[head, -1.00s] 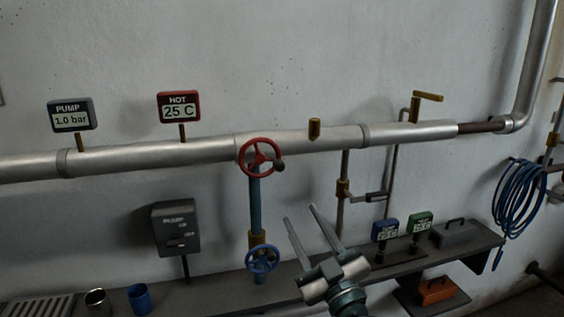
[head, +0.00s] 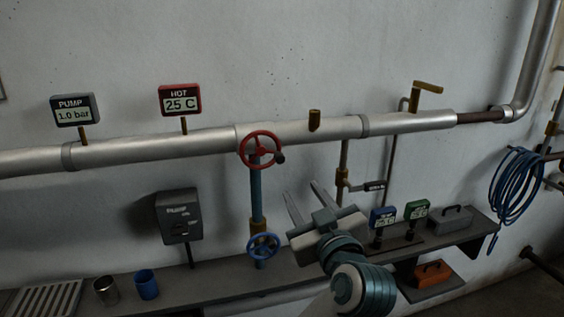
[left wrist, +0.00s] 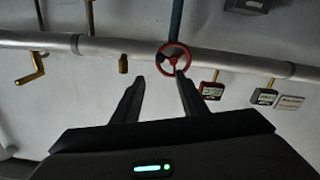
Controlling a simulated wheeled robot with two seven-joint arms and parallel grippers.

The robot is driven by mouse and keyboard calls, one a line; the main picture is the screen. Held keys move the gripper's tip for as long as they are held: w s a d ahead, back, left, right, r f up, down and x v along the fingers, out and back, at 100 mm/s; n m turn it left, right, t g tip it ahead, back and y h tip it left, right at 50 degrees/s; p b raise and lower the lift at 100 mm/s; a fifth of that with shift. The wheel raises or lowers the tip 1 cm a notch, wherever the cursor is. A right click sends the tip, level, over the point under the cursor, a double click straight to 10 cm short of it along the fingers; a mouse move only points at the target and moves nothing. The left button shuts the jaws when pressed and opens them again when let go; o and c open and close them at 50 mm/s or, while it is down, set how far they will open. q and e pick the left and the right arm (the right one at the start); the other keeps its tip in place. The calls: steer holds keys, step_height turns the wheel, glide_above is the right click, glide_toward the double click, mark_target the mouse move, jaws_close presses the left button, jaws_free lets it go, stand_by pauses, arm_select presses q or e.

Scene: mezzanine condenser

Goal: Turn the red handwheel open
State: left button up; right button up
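The red handwheel (head: 261,150) is mounted on the front of the big silver pipe, with a dark knob at the right of its rim. In the left wrist view, which is upside down, the handwheel (left wrist: 173,59) appears just beyond the fingertips. My left gripper (head: 302,190) is open and empty, below and to the right of the wheel in the head view, with its fingers pointing up toward the pipe. It also shows in the left wrist view (left wrist: 159,75), fingers apart and nothing between them. No contact with the wheel is visible. My right gripper is in neither view.
The silver pipe (head: 200,143) crosses the wall. A blue handwheel (head: 262,246) sits below on the blue vertical pipe. A red HOT display (head: 180,100) reads 25 C; a PUMP display (head: 74,109) reads 1.0 bar. Cups and small displays stand on the shelf (head: 215,283).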

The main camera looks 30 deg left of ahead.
mark_target(281, 161)
arm_select(q)
steer(key=p+x, duration=0.5)
steer(key=x, duration=1)
steer(key=shift+w+a+r, duration=0.1)
steer(key=shift+w+a, duration=0.05)
steer(key=shift+a, duration=0.25)
steer(key=shift+w+a, duration=0.4)
jaws_close()
